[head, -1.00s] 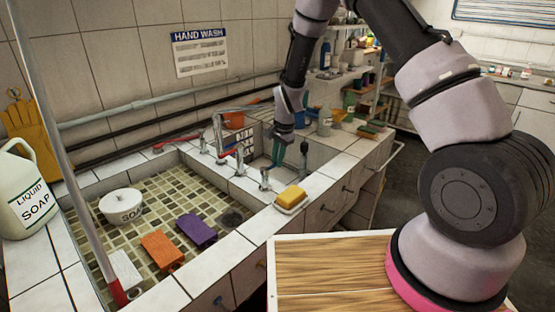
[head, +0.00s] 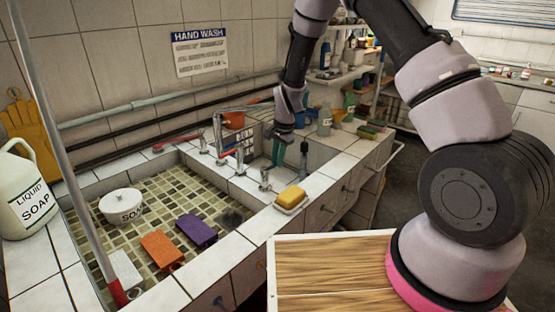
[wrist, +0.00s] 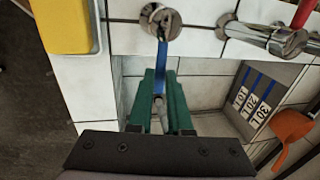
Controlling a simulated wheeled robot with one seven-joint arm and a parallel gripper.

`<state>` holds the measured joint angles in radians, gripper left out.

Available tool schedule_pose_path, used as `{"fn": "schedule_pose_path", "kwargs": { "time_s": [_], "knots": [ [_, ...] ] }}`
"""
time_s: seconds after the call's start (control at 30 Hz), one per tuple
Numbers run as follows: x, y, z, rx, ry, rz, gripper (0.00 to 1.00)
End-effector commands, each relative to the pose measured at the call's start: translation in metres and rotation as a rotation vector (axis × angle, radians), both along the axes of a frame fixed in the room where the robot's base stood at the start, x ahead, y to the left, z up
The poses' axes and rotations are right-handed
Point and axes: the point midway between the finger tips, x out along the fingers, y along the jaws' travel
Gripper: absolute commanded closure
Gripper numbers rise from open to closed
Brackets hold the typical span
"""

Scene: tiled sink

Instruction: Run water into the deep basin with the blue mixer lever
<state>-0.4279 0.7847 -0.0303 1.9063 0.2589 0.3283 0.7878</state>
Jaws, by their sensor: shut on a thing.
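The blue mixer lever (wrist: 162,66) extends from a round chrome base (wrist: 160,20) in the wrist view. My gripper (wrist: 160,108) has green fingers closed around the lever's free end. The chrome spout (head: 218,125) stands on the ledge between the basins. I cannot make out any running water.
A yellow sponge (head: 291,196) lies on a dish beside the chrome base. The shallow basin (head: 170,190) at left holds a white soap bowl, an orange block and a purple block. A red lever (wrist: 303,12) is nearby.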

Motion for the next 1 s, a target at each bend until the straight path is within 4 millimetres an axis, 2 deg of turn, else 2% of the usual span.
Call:
{"fn": "schedule_pose_path", "kwargs": {
  "time_s": [0.37, 1.0],
  "knots": [
    [-0.005, -0.003, 0.001, -0.001, -0.003, -0.11, 1.0],
    [-0.038, -0.012, 0.001, 0.0, -0.004, -0.685, 1.0]
  ]
}}
